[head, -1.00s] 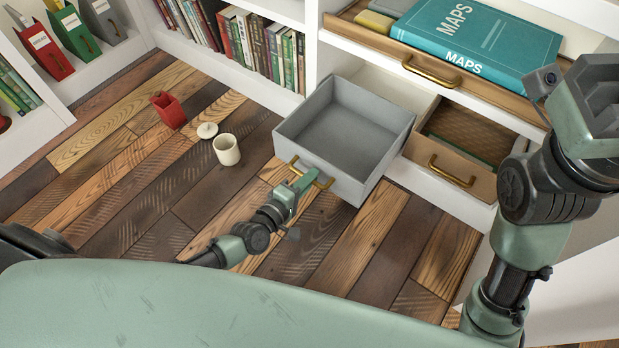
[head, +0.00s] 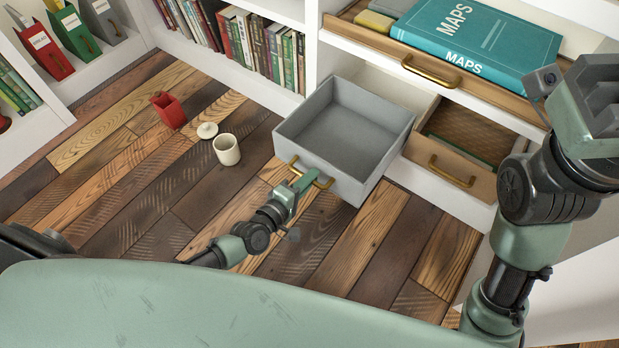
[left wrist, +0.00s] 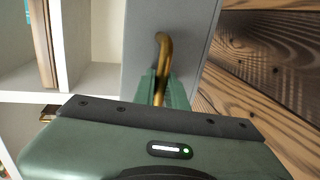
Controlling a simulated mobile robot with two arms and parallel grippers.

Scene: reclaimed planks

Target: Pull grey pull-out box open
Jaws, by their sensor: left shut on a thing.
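The grey pull-out box (head: 352,128) stands far out of the white shelf unit in the head view, with its empty inside showing. Its brass handle (head: 294,163) is on the front face. My left gripper (head: 305,182) is shut on this handle. In the left wrist view the brass handle (left wrist: 163,45) runs between the green fingers (left wrist: 160,88), against the grey front (left wrist: 188,30). My right arm shows at the right of the head view, but its fingertips cannot be made out.
A brown drawer (head: 452,168) beside the box is partly open. Above it a shelf tray (head: 480,84) holds a teal MAPS book (head: 478,38). A cream cup (head: 227,150), its lid (head: 207,130) and a red container (head: 169,110) are on the plank floor, left of the box.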

